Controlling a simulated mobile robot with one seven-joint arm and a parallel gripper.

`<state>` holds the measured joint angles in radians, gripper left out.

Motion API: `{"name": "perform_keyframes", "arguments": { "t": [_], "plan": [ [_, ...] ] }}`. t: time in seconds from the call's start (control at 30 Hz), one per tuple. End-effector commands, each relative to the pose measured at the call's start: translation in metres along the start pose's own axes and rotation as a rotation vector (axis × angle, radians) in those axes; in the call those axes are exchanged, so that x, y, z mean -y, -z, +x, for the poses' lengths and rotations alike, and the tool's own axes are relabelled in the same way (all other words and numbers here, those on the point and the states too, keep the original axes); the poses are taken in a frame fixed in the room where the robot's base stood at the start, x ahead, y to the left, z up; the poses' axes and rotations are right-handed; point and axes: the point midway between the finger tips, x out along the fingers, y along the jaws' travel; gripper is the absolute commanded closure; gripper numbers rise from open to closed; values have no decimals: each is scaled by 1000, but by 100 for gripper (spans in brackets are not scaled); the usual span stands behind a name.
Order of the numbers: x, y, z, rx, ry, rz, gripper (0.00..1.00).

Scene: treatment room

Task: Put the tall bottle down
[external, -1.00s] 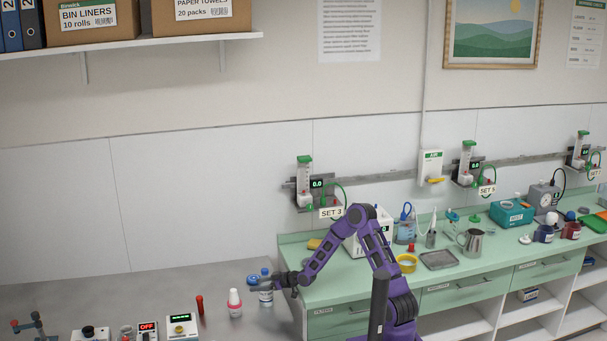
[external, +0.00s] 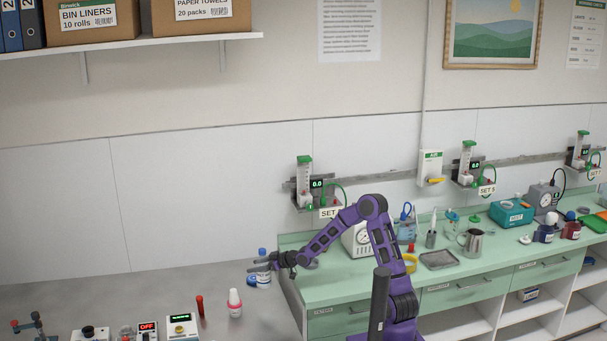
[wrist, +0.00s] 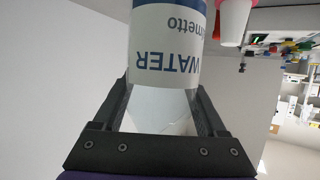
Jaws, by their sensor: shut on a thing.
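The tall bottle (external: 262,255) is clear with a blue cap and a white and blue label.
The green counter (external: 340,284) on the right is crowded. The grey counter's back left is clear.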

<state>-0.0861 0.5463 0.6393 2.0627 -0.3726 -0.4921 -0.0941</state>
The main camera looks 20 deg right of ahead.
Motion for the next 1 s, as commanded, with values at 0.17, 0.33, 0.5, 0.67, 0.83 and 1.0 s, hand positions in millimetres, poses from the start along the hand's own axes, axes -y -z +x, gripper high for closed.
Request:
{"name": "perform_keyframes", "arguments": {
  "t": [0.17,0.33,0.5,0.67,0.83,1.0],
  "plan": [
    [21,26,36,-13,71,-24,96],
    [47,57,89,-28,152,-60,96],
    [61,82,136,-36,197,-82,96],
    [60,95,173,-31,204,-85,96],
    [50,98,199,-15,189,-78,96],
    [42,95,211,-3,178,-72,96]
  ]
}}
